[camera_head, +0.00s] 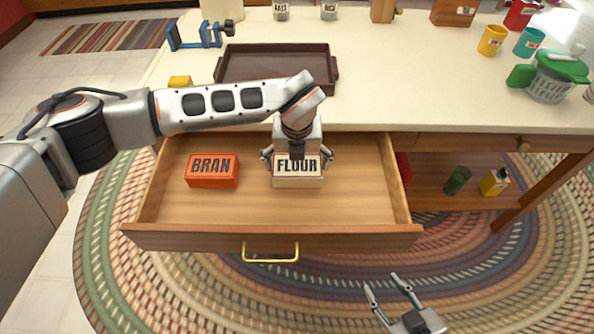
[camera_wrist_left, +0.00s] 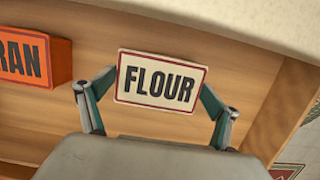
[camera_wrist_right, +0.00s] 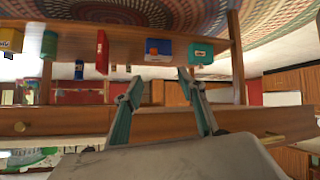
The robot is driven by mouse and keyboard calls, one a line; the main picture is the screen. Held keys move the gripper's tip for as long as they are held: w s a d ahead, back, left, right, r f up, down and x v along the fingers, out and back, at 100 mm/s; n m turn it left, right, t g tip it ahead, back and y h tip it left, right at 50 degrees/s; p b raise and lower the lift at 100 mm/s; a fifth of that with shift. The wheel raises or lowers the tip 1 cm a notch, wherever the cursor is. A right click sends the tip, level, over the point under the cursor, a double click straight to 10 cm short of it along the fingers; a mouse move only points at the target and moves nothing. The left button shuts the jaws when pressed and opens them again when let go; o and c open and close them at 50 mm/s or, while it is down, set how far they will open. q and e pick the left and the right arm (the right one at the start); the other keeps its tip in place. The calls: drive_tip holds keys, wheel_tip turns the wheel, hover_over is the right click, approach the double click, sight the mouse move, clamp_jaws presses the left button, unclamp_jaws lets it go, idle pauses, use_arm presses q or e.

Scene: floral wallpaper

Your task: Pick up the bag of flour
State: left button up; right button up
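The flour (camera_head: 297,167), a box-like pack with a white label edged in red, sits in the open wooden drawer (camera_head: 275,208). My left gripper (camera_head: 297,160) is over it from above, its fingers spread wide on either side. In the left wrist view the flour label (camera_wrist_left: 160,80) lies between the two fingers (camera_wrist_left: 160,85), which meet its left and right edges in the picture. My right gripper (camera_head: 388,285) is open and empty above the rug, in front of the drawer.
An orange bran box (camera_head: 212,180) lies left of the flour in the drawer, with a gap between. The drawer's right part is bare. A brown tray (camera_head: 265,65) is on the counter behind.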

sight(297, 165)
use_arm(q)
drive_tip(key=shift+r, duration=0.1)
use_arm(e)
drive_tip(key=shift+w+r, duration=0.1)
use_arm(q)
drive_tip(key=shift+w+r, duration=0.1)
drive_tip(key=shift+r, duration=0.25)
wheel_tip(297, 165, up, 3)
drive_tip(key=shift+f+p, duration=0.2)
drive_tip(key=shift+p, duration=0.7)
wheel_tip(297, 165, up, 2)
drive_tip(key=shift+r+p, duration=0.1)
drive_tip(key=shift+p, duration=0.5)
drive_tip(key=shift+r+p, duration=0.8)
drive_tip(key=shift+r, duration=0.65)
wheel_tip(297, 165, up, 4)
drive_tip(key=shift+r+p, duration=0.2)
drive_tip(key=shift+p, duration=1.05)
use_arm(e)
drive_tip(key=shift+s+d+r, duration=0.1)
drive_tip(key=shift+s+r, duration=0.2)
drive_tip(key=shift+r, duration=0.25)
drive_tip(key=shift+s+d+r, duration=0.1)
drive_tip(key=shift+s+r, duration=0.15)
drive_tip(key=shift+r, duration=0.3)
drive_tip(key=shift+r, duration=0.15)
